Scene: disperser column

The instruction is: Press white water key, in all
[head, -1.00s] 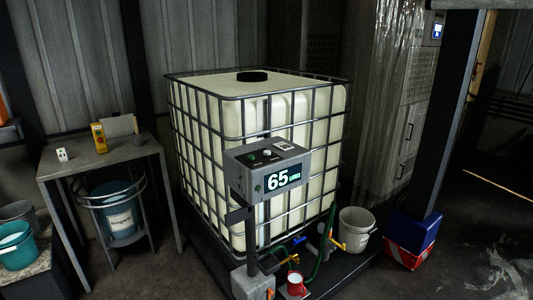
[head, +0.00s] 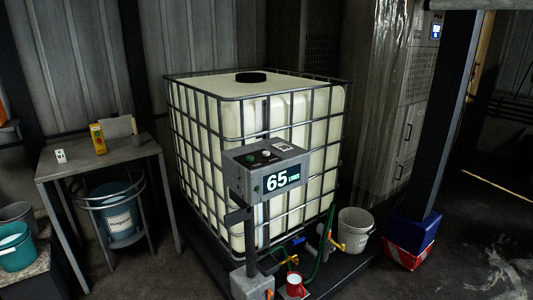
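A grey control box (head: 262,172) stands on a post in front of the caged white tank. Its front display reads 65 in pale digits. On its top face are a small white round key (head: 266,154), a dark panel and a small pale label. Which liquid the white key is for cannot be read. Neither of my grippers is in the head view.
The caged tank (head: 215,92) fills the middle. A red cup (head: 294,284), taps, a green hose and a white bucket (head: 356,230) are low in front. A metal table (head: 125,151) stands left. A dark post with a blue base (head: 414,228) stands right. Open floor lies at the right.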

